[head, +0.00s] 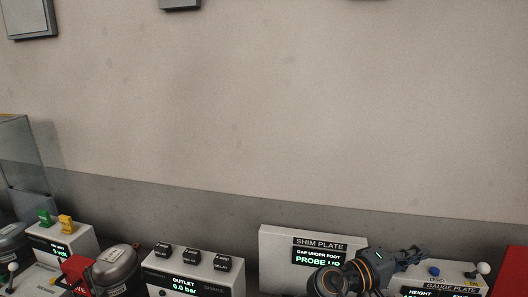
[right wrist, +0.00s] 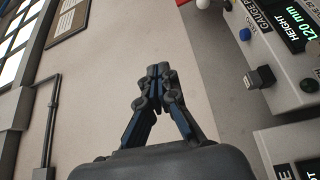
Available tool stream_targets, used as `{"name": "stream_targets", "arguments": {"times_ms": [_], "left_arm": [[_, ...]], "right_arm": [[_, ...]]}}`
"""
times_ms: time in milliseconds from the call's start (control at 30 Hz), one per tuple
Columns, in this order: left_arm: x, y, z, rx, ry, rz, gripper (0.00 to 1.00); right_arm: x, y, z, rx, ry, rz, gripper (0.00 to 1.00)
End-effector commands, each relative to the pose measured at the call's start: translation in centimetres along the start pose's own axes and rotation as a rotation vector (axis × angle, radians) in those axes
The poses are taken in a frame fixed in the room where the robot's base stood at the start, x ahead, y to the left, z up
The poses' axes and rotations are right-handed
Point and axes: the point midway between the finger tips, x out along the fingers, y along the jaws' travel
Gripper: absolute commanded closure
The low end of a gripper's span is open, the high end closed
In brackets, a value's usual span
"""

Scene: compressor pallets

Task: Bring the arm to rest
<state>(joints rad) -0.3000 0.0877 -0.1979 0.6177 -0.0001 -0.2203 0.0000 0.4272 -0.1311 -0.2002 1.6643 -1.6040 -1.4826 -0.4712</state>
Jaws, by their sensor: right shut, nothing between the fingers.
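My right arm (head: 352,274) comes up from the bottom edge in the head view, in front of the shim plate box. My right gripper (head: 414,254) points to the right, above and in front of the gauge plate box. My left gripper does not show in either view.
The shim plate box (head: 276,252) reads "PROBE UP". The gauge plate box (head: 465,284) has a white-knobbed lever (head: 484,268). The outlet box (head: 162,275), a grey rounded vessel (head: 116,264) and a box with green and yellow tabs (head: 76,243) stand to the left.

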Motion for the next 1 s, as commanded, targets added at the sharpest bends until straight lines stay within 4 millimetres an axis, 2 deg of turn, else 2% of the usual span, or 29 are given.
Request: {"name": "stream_targets", "arguments": {"times_ms": [367,500,633,733,833,900,1000], "left_arm": [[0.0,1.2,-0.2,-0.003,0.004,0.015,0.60],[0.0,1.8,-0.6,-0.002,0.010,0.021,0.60],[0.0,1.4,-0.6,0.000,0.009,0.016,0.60],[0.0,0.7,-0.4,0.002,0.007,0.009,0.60],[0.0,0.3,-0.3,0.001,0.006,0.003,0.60],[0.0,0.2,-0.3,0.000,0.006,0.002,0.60],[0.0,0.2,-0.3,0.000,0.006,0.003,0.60]], "right_arm": [[0.1,-7.1,3.0,0.049,0.051,-0.204,1.00],[-0.4,-11.0,4.9,0.082,0.076,-0.332,1.00],[-1.6,-15.2,7.5,0.120,0.098,-0.486,1.00],[-3.3,-18.9,10.3,0.157,0.114,-0.644,1.00],[-6.2,-22.4,13.8,0.200,0.126,-0.840,1.00],[-8.4,-23.9,15.9,0.225,0.128,-0.964,1.00],[-11.1,-25.1,18.2,0.249,0.127,-1.101,1.00]]}}
